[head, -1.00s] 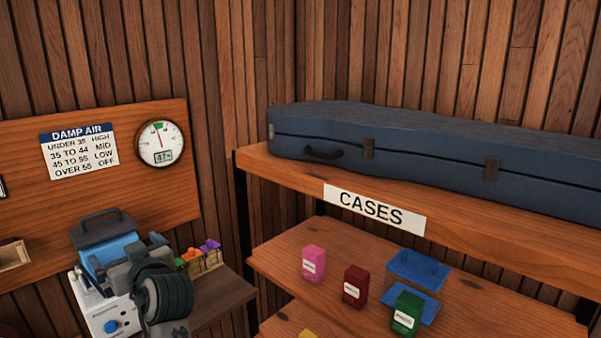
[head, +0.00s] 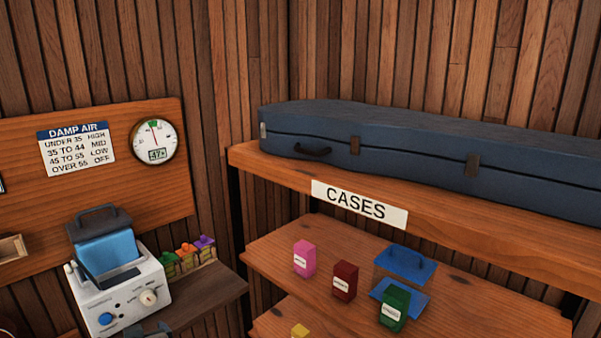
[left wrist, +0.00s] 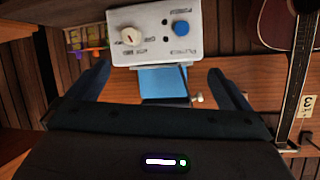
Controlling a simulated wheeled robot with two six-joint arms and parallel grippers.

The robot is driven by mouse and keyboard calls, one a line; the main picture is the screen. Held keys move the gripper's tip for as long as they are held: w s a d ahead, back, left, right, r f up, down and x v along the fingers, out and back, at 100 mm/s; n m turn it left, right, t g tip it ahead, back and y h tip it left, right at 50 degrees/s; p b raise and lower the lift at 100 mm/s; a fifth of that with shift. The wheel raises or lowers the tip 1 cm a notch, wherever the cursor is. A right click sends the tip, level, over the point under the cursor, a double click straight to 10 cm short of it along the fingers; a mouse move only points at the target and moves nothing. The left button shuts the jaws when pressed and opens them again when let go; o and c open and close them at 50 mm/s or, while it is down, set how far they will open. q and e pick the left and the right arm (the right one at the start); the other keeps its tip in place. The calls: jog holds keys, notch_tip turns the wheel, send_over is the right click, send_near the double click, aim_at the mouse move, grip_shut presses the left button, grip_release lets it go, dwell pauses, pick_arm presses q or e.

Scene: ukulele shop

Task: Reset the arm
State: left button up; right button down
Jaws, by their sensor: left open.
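My left gripper (left wrist: 158,70) is open and empty in the left wrist view, its two dark fingers spread wide. A white humidifier (left wrist: 153,46) with a blue knob and a cream dial shows upside down beyond the fingers. Its blue tank (left wrist: 163,84) appears between them, and I see no contact. In the head view the humidifier (head: 128,301) stands at the lower left with the blue tank (head: 108,256) and a dark handled lid on top. Only a dark grey bit of what seems to be my left arm shows at the bottom edge there. My right gripper is out of view.
A shelf labelled CASES (head: 358,205) holds a long blue instrument case (head: 430,155). Small coloured boxes and a clear-blue container (head: 404,264) stand on the shelf below. A gauge (head: 155,141) and a DAMP AIR chart (head: 76,149) hang on a board at left.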

pick_arm(q)
jog(key=s+d+f+m+g+h, duration=0.25)
jog(key=s+f, duration=0.35)
jog(key=s, duration=0.3)
jog(key=s+d+f+m+g+h, duration=0.25)
jog(key=s+f, duration=0.35)
jog(key=s, duration=0.4)
jog(key=s+d+f+m+g+h, duration=0.25)
jog(key=s+f, duration=0.35)
jog(key=s, duration=0.3)
jog(key=w+a+f+n, duration=0.1)
jog(key=a+f, duration=0.1)
jog(key=f, duration=1.3)
jog(key=a+f, duration=0.2)
jog(key=f, duration=1.2)
jog(key=s+f+g, duration=0.1)
jog(key=s+f, duration=1.8)
jog(key=f, duration=0.2)
jog(key=shift+a+f+b, duration=0.15)
jog(key=shift+a+b, duration=0.15)
jog(key=shift+a, duration=0.15)
jog(key=shift+g, duration=0.25)
jog(key=shift+c, duration=0.2)
